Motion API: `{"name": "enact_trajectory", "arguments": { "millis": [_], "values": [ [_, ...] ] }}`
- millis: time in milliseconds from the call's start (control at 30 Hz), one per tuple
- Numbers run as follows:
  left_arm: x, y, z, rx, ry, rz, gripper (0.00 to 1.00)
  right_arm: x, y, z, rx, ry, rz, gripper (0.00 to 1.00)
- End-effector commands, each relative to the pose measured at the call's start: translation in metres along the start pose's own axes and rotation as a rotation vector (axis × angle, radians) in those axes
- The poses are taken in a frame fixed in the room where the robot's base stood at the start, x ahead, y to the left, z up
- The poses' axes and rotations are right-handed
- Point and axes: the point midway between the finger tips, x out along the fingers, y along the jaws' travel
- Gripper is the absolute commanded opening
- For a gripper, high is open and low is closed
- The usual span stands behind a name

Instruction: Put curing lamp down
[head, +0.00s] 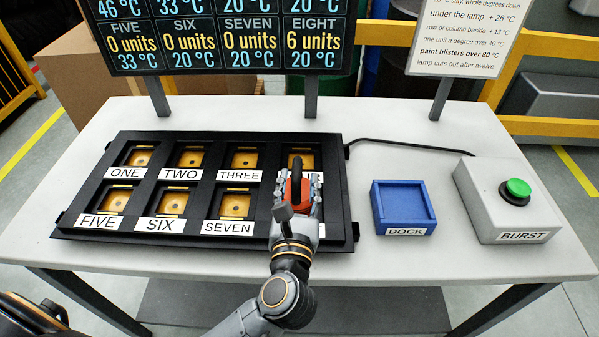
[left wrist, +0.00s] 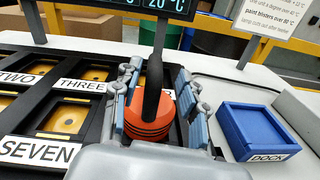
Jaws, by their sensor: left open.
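The curing lamp has an orange ribbed body and a black handle (head: 296,180). It stands at the right end of the black tray (head: 345,200), over the lower right cell, whose label is mostly hidden. My left gripper (head: 298,190) is around the lamp, its fingers open on both sides. In the left wrist view, the lamp (left wrist: 150,118) stands upright between the spread fingers (left wrist: 152,95). The blue dock (head: 404,207) is empty, right of the tray; it also shows in the left wrist view (left wrist: 258,130). My right gripper is not in view.
A grey box with a green BURST button (head: 516,190) stands at the right of the white table (head: 420,140). A dark display (head: 225,35) and a white notice (head: 463,35) stand behind. A black cable (head: 400,143) runs from tray to box. Cells with yellow plates fill the tray.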

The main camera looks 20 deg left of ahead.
Motion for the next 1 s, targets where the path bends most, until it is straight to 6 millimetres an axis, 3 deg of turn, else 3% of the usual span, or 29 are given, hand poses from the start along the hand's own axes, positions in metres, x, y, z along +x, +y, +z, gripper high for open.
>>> {"name": "enact_trajectory", "arguments": {
  "millis": [200, 400, 1000],
  "values": [
    [-0.046, 0.0, -0.004, -0.003, 0.004, 0.0, 0.43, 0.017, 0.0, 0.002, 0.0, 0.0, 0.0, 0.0],
    [-0.068, 0.0, -0.002, -0.001, 0.002, 0.0, 0.43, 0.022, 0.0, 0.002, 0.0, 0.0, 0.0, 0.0],
    [-0.071, 0.0, 0.0, 0.0, -0.001, 0.001, 0.43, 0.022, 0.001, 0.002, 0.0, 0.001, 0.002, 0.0]
  ]
}}
